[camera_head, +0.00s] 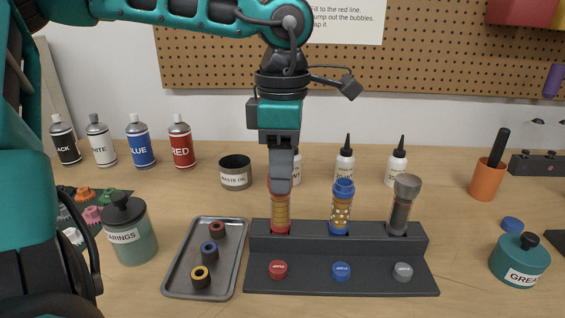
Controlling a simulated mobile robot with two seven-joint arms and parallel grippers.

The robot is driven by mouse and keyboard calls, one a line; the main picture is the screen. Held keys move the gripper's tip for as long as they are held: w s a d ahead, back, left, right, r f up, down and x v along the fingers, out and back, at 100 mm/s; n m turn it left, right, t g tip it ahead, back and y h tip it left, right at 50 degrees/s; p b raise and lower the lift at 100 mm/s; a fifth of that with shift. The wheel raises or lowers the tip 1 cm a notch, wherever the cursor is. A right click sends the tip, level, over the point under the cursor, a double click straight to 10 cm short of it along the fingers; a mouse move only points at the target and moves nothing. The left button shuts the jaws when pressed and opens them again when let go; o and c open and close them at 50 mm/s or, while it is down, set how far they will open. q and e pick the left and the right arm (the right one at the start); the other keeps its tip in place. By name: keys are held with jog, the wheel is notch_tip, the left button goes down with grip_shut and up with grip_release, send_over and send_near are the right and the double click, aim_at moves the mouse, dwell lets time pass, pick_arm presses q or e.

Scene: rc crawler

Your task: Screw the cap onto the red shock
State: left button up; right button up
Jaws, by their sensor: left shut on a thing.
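The red shock (281,214) stands upright in the left slot of the dark stand (316,243). Its amber body and red lower end show. Its top is hidden behind my left gripper (281,186), which points straight down over it, in line with it. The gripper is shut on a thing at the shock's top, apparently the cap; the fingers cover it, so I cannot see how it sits. A red disc (278,269) lies on the front of the stand. My right gripper is not in view.
The blue shock (341,213) and grey shock (401,212) stand close to the right. A tray (172,288) with three rings lies left of the stand. Bottles stand behind. A loose blue disc (512,224) lies near the grease jar (520,259). Bare table lies right of the stand.

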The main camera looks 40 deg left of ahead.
pick_arm(q)
jog(key=o, duration=1.1)
notch_tip(320, 180, up, 13)
jog(key=p, duration=0.2)
